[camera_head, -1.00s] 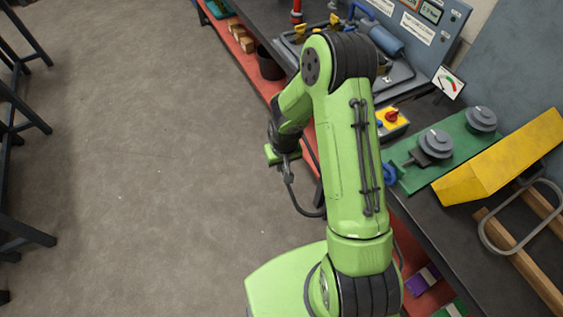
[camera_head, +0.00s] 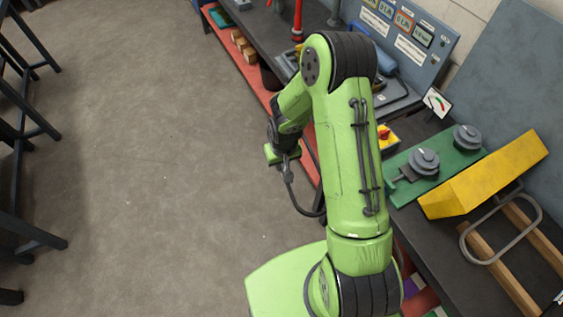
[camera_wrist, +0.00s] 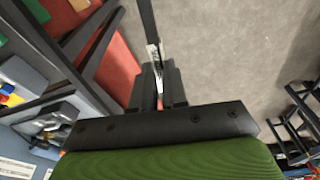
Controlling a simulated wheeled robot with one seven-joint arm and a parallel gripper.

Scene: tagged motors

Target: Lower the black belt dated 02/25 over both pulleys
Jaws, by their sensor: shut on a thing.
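My gripper (camera_head: 286,173) hangs out over the floor, left of the bench. In the wrist view my gripper (camera_wrist: 159,82) is shut on a black belt (camera_wrist: 148,22) with a small white tag (camera_wrist: 154,56); the date cannot be read. In the head view the belt (camera_head: 295,203) hangs below the fingers as a thin dark curve, partly hidden by my arm. Two grey pulleys, a nearer one (camera_head: 424,161) and a farther one (camera_head: 467,137), stand on a green plate (camera_head: 445,167) on the bench, apart from the gripper. No belt shows around them.
A yellow wedge-shaped block (camera_head: 485,177) lies beside the green plate. A grey oval loop (camera_head: 527,205) rests on wooden bars (camera_head: 512,287). A small box with a red knob (camera_head: 384,133) and a gauge (camera_head: 436,102) stand near the plate.

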